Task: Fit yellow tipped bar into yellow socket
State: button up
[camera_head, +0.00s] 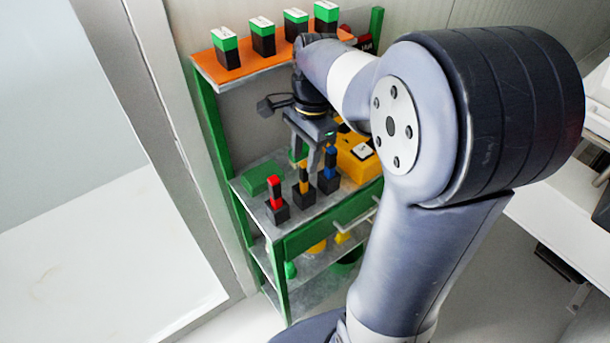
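A bar with a yellow upper part (304,174) stands upright at a small black block (303,197) on the grey shelf, between a red bar (275,187) and a blue bar (330,158), each with its own black block. My gripper (303,162) points down from above, with its fingertips at the top of the yellow bar in the picture. The two fingers look apart. I cannot tell whether they touch the bar or are just in front of or behind it. How far the bar sits in the block is too small to tell.
An orange upper shelf (262,64) carries several black boxes with green tops, close to my wrist. A yellow box (358,160) stands right of the bars, and a green block (260,178) lies to the left. A green drawer (325,222) is below the shelf.

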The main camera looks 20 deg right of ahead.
aim_at(301, 187)
jog(key=shift+w+f, duration=0.15)
jog(key=shift+f, duration=0.3)
jog(key=shift+a+f, duration=0.2)
jog(key=shift+f, duration=2.5)
jog(key=shift+c, duration=0.2)
grip_shut()
